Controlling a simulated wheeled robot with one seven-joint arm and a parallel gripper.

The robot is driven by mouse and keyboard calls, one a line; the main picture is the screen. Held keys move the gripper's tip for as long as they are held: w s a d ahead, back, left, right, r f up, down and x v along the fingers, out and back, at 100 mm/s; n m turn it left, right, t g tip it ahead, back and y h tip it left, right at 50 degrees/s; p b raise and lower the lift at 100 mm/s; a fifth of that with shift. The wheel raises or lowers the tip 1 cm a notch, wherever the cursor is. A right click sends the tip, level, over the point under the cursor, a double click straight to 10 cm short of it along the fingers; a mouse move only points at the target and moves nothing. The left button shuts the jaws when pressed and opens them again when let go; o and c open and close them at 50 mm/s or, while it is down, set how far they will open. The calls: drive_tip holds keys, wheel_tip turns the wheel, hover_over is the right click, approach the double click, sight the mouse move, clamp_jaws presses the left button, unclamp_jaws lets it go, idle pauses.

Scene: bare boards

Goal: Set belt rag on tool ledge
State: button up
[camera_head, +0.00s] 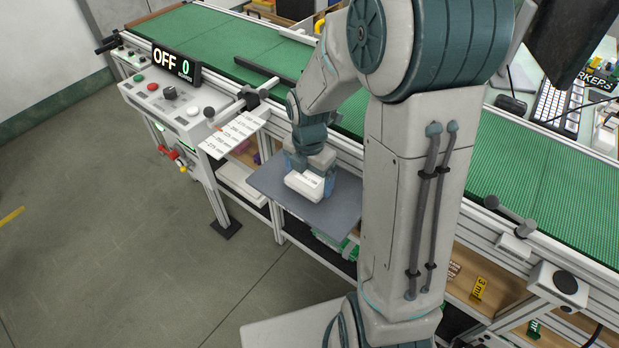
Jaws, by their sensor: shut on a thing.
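My gripper (308,188) is over the grey tool ledge (338,208), a flat plate jutting from the front of the conveyor bench. I cannot tell whether the rag touches the ledge.
The green conveyor belt (240,47) runs behind the ledge. A control box (168,97) with an OFF display (175,64) stands at left, with a white card (233,134) near the ledge. Shelves with bins lie below. My arm hides the middle. The floor at left is clear.

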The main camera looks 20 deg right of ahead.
sight(309, 178)
drive_tip(key=shift+f, duration=0.4)
drive_tip(key=shift+f, duration=0.1)
drive_tip(key=o, duration=0.8)
drive_tip(key=shift+c, duration=0.2)
wheel_tip(309, 178, up, 11)
drive_tip(key=p, duration=0.1)
drive_tip(key=s+r+m+t, duration=0.2)
drive_tip(key=s+r+m, duration=0.2)
drive_tip(key=s+m, duration=0.9)
drive_tip(key=m, duration=1.2)
drive_tip(key=shift+s+r+t, duration=0.2)
drive_tip(key=shift+s+t, duration=0.1)
drive_tip(key=shift+s, duration=0.1)
